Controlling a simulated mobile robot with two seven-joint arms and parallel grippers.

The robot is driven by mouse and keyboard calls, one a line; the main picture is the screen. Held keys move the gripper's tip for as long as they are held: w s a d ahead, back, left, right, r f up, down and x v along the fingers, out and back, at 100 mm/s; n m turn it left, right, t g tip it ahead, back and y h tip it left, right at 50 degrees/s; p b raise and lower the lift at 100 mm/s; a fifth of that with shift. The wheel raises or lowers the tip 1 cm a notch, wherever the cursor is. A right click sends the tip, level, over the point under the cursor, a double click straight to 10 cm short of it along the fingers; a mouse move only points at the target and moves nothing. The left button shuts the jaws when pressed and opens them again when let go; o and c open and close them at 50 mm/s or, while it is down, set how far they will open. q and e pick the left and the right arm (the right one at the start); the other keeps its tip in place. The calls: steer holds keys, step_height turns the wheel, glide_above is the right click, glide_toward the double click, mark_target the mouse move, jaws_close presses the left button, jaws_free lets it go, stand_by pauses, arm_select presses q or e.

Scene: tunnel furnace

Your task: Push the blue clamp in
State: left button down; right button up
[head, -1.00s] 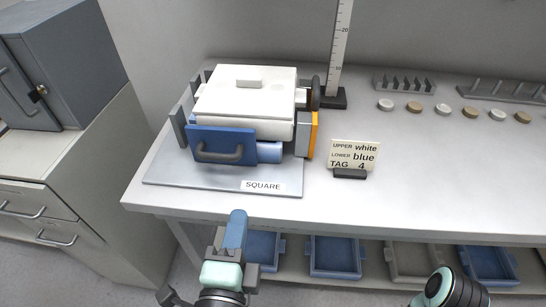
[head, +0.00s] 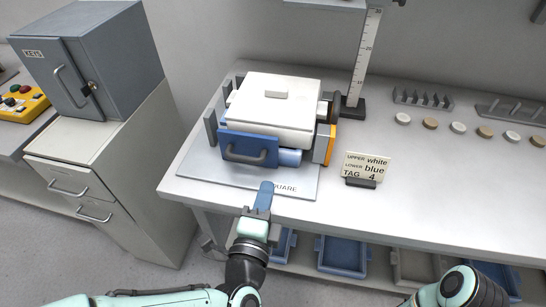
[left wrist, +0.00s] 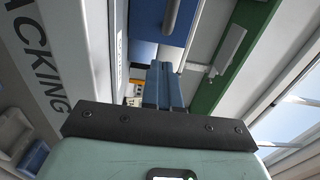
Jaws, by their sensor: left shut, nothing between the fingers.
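The blue clamp appears to be the blue plate (head: 248,149) with a dark grey handle on the front of the white-topped device (head: 275,102). It also shows in the left wrist view (left wrist: 145,18). My left gripper (head: 264,195) is shut and empty. In the head view it overlaps the grey base plate's front edge, below the blue plate with a gap between. Its blue fingers show in the left wrist view (left wrist: 163,85). My right gripper is out of view.
A card (head: 366,168) reading "UPPER white, LOWER blue, TAG 4" stands right of the device. An orange-edged plate (head: 324,144) is on its right side, and an upright ruler (head: 364,60) stands behind. Discs and racks line the back right; the table's middle is clear.

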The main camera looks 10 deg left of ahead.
mark_target(277, 155)
arm_select(q)
steer(key=w, duration=0.7)
steer(key=shift+d+f, duration=0.15)
steer(key=shift+w, duration=0.55)
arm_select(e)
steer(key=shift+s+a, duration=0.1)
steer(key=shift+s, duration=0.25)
arm_select(q)
steer(key=shift+w, duration=0.1)
